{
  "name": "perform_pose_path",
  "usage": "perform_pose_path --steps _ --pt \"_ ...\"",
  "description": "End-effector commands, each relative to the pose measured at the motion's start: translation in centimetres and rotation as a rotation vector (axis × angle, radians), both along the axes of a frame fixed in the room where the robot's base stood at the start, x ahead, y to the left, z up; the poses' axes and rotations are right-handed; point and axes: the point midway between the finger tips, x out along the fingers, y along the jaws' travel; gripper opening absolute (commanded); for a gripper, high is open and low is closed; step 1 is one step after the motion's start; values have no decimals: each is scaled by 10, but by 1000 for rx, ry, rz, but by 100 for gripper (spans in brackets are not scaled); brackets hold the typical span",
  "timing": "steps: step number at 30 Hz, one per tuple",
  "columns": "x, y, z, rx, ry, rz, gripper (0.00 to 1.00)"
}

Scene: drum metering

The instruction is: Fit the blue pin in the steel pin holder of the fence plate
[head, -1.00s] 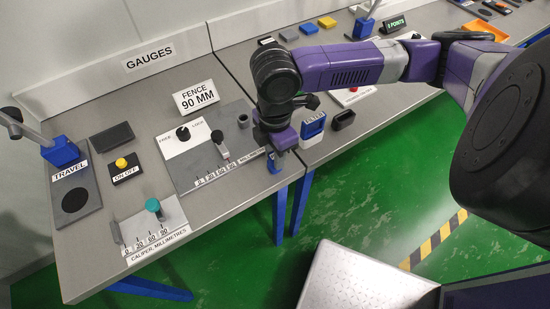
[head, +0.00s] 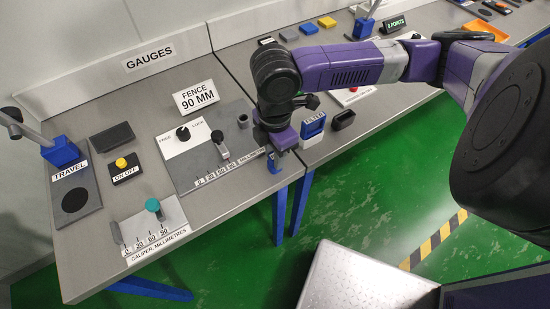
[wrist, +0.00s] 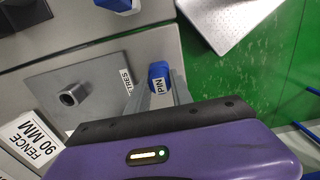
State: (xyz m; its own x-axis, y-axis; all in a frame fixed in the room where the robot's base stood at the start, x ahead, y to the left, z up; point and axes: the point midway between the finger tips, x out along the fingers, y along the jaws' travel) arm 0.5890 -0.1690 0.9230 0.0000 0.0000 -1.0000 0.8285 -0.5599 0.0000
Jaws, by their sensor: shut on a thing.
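The blue pin (wrist: 158,72), with a white PIN label, is between the fingers of my gripper (wrist: 162,88) in the wrist view. In the head view, my gripper (head: 275,160) is shut on it near the front edge of the table, beyond the right front corner of the fence plate (head: 178,174). Its lower end is hard to make out. The steel pin holder (head: 243,121) is a short upright tube with an open top at the plate's back right corner. It also shows in the wrist view (wrist: 72,95), clear of the pin, with its bore looking empty.
A FENCE 90 MM sign (head: 196,97) stands behind the plate. The plate carries a lock dial (head: 183,133) and a sliding fence (head: 221,150) over a millimetre scale. A blue and white FILTER block (head: 313,125) and a black block (head: 343,119) stand right of my gripper.

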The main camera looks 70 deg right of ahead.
Motion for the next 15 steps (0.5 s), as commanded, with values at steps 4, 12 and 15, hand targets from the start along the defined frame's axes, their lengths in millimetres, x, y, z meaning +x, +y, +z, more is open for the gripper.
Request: perform_pose_path --steps 4,12,15 --pt "0 0 1 0 0 0 0" --pt "0 0 9 0 0 0 0" --pt "0 0 13 0 0 0 0"
